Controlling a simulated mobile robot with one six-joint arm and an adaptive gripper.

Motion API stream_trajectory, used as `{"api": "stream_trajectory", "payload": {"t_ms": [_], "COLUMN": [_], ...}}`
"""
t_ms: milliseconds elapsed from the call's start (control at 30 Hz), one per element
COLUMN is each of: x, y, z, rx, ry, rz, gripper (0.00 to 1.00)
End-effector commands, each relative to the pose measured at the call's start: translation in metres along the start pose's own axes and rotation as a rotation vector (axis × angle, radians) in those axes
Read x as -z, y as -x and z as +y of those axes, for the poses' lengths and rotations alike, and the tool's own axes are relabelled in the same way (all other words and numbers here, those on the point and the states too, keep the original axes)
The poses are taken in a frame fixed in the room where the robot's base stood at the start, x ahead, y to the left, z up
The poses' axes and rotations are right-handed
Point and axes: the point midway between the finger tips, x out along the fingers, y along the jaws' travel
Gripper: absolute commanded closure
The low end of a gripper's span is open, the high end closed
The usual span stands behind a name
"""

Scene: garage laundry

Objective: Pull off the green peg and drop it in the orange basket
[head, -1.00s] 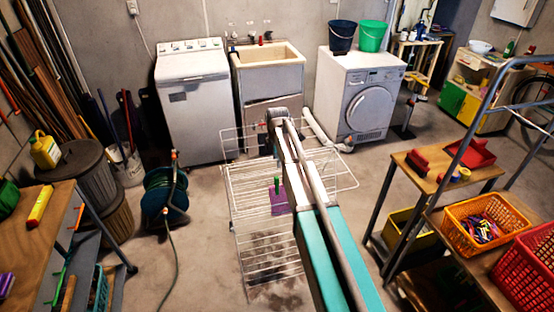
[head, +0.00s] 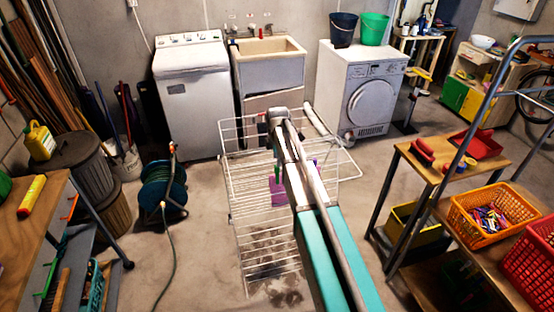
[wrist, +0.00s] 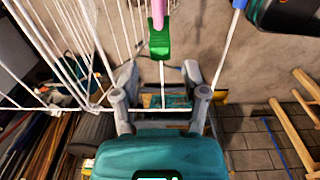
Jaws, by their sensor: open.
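The green peg (wrist: 159,42) is in the wrist view, on a white wire of the drying rack, with a pink piece showing above it. My gripper (wrist: 160,97) is open and empty, its two fingers spread either side of the wire; the peg is a little beyond the fingertips, midway between them. In the head view my arm covers part of the white drying rack (head: 262,250), and my fingers cannot be made out. A purple cloth (head: 278,190) shows beside the arm. The orange basket (head: 458,212), with several coloured pegs inside, stands on a wooden bench at the right.
A blue peg (wrist: 240,4) is at the top right of the wrist view. Rack wires run close around my gripper. A red basket (head: 535,262) stands beside the orange one. A hose reel (head: 162,188) is left of the rack. Bare floor lies between rack and bench.

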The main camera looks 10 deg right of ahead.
Motion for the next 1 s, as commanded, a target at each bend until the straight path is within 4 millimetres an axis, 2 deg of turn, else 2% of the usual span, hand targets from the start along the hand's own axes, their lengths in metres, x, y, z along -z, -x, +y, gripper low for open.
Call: {"api": "stream_trajectory", "payload": {"t_ms": [33, 100, 500, 1000], "x": [0.0, 0.0, 0.0, 0.0], "y": [-0.009, -0.015, -0.042, -0.046], "z": [0.0, 0.0, 0.0, 0.0], "rx": [0.0, 0.0, 0.0, 0.0], "ry": [0.0, 0.0, 0.0, 0.0], "rz": [0.0, 0.0, 0.0, 0.0], "gripper": [0.43, 0.43, 0.43, 0.43]}}
